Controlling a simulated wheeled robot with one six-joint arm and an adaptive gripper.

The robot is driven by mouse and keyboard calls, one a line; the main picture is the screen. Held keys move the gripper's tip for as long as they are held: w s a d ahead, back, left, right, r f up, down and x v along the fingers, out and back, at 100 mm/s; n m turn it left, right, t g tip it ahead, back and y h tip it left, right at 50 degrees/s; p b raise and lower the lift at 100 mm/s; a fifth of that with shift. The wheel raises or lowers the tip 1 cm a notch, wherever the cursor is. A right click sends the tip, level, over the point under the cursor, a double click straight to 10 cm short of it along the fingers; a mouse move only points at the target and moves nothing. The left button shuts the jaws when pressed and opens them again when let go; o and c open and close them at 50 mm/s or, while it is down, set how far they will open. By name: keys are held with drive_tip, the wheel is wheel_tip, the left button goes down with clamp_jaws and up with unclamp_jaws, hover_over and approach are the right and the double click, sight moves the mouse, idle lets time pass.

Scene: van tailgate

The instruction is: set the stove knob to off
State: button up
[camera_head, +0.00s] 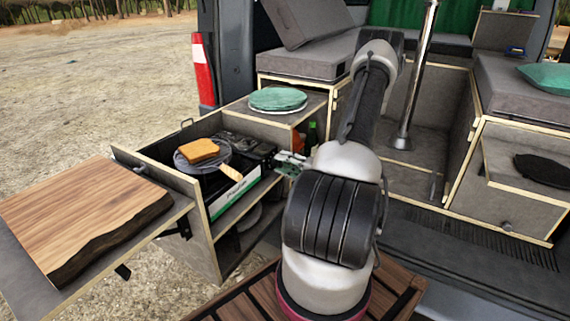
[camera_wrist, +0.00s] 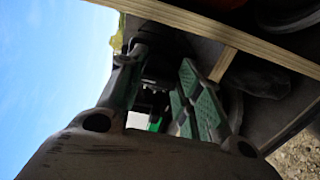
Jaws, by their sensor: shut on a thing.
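The camping stove (camera_head: 234,193) sits in the slide-out kitchen box, with a white and green front panel. My gripper (camera_head: 279,163) reaches in from the right to the right end of the stove front, at the knob. In the wrist view, the green-padded fingers of my gripper (camera_wrist: 156,102) are on either side of a small dark part, with a bit of the stove's white and green front (camera_wrist: 155,122) behind. My gripper is shut on the stove knob, which is mostly hidden by the fingers. Its setting cannot be read.
A pan (camera_head: 225,160) with toasted bread (camera_head: 200,150) and a wooden handle sits on the stove. Green plates (camera_head: 277,98) lie on the cabinet behind. Bottles (camera_head: 311,136) stand just right of the gripper. A wooden board (camera_head: 85,215) lies on the left shelf.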

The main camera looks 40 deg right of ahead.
drive_tip(key=o, duration=1)
drive_tip(key=v, duration=1.2)
drive_tip(key=shift+d, duration=0.1)
